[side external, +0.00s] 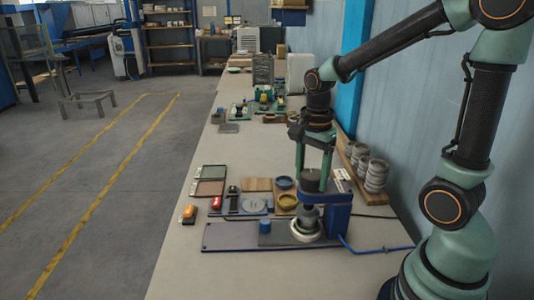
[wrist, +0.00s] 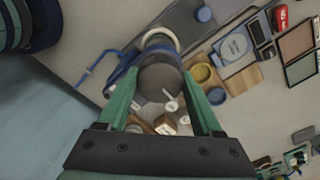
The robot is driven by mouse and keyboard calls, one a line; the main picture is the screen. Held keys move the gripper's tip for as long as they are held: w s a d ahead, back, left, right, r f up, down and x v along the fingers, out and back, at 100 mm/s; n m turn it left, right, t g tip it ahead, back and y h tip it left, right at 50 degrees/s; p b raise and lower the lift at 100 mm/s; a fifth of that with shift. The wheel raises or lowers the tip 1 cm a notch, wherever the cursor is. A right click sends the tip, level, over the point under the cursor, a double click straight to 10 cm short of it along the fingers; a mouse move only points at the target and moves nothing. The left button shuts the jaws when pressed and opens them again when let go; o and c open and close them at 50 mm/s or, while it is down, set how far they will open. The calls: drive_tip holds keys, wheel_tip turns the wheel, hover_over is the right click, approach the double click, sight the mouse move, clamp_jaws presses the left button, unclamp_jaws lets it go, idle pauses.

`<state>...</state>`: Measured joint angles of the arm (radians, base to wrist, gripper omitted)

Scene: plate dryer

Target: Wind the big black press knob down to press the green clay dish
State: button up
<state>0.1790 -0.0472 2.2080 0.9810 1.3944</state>
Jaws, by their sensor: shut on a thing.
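The big black press knob (side external: 311,184) sits at the top of the blue press (side external: 337,212). My gripper (side external: 313,178) points straight down over the press, with its two green fingers on either side of the knob. In the wrist view the dark round knob (wrist: 162,84) fills the gap between the fingertips of my gripper (wrist: 162,76), which is shut on it. A pale round ring (side external: 305,231) lies at the foot of the press under the knob; it also shows in the wrist view (wrist: 161,36).
A small blue cylinder (side external: 265,226) stands on the press's long base plate (side external: 225,237). Yellow (side external: 287,201) and blue (side external: 284,183) bowls stand just behind. Stacked grey cups (side external: 375,175) stand right, near the wall. A blue cable (side external: 375,250) runs right.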

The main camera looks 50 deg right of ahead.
sight(312, 174)
drive_tip(key=shift+m, duration=0.9)
drive_tip(key=shift+d, duration=0.1)
drive_tip(key=o, duration=1.4)
wheel_tip(312, 174, up, 12)
drive_tip(key=shift+r, duration=0.1)
